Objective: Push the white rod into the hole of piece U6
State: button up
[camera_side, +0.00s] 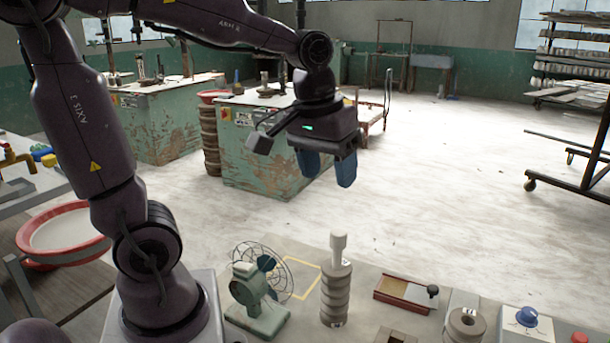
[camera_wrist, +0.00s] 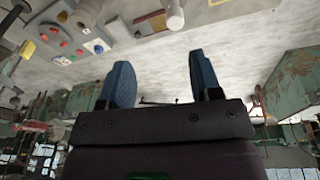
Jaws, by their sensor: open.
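My gripper (camera_side: 328,181) is open and empty, with two blue fingers, high above and behind the bench in the side view. Its fingers also show apart in the wrist view (camera_wrist: 159,60), with nothing between them. A pale, whitish rod (camera_side: 338,248) with a wider head stands upright at the top of a ribbed grey piece (camera_side: 335,295) on the bench. How deep the rod sits is hidden. A grey ring-shaped piece (camera_side: 465,327) with a hole on top stands to the right. Labels are too small to read, so I cannot tell which piece is U6.
A green fan (camera_side: 258,297) stands left of the ribbed piece. A shallow red-brown tray (camera_side: 393,298) with a dark knob lies to its right. A panel with a blue dome (camera_side: 527,316) is at the far right. The air around my gripper is clear.

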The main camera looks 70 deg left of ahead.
jog(key=s+d+m+t, duration=0.3)
jog(key=s+d+m, duration=0.1)
jog(key=s+m, duration=0.2)
jog(key=shift+s+r+m, duration=0.2)
jog(key=shift+r+m, duration=0.1)
jog(key=shift+r, duration=0.1)
jog(key=shift+c, duration=0.4)
dwell(0.4)
